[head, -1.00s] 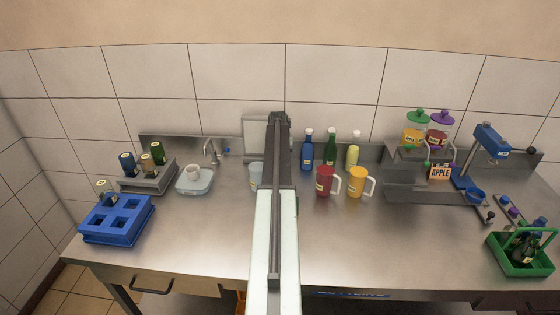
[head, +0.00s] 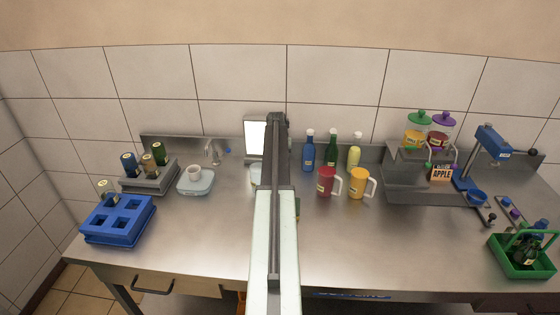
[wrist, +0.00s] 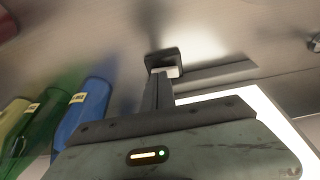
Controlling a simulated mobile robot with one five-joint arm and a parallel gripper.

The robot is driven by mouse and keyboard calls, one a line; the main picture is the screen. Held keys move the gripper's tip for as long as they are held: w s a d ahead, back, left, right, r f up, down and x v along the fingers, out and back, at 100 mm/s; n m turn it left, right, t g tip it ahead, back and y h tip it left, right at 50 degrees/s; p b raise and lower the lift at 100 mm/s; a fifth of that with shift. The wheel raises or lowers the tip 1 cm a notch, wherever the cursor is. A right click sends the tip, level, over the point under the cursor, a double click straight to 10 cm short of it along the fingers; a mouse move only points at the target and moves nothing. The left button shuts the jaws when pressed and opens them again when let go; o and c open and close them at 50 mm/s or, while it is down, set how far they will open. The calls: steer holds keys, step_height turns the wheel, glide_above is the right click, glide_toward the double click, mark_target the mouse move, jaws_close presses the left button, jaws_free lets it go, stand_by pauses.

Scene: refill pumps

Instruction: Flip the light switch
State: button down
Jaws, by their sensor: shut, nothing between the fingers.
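A light panel (head: 253,138) stands upright at the back of the counter, and its face glows bright white. Its glowing face also shows in the wrist view (wrist: 265,118), partly behind my gripper's body. No switch lever can be made out clearly; in the head view my arm covers the area just right of the panel. My gripper (wrist: 164,68) is shut and empty, with its dark fingertips beside the lit panel in the wrist view. In the head view the fingers are hidden behind the end of my arm.
Blue (head: 308,152), green (head: 331,150) and pale yellow (head: 354,155) bottles stand right of my arm, with a red jug (head: 325,181) and an orange jug (head: 357,184) in front. The front counter is clear.

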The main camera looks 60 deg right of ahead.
step_height(320, 180, up, 5)
steer(key=p, duration=0.4)
steer(key=shift+s+f+p, duration=0.1)
steer(key=shift+f+p, duration=0.05)
steer(key=shift+p, duration=0.2)
steer(key=s+p+v, duration=0.2)
steer(key=p+v, duration=0.6)
steer(key=v, duration=0.1)
steer(key=shift+d+p, duration=0.35)
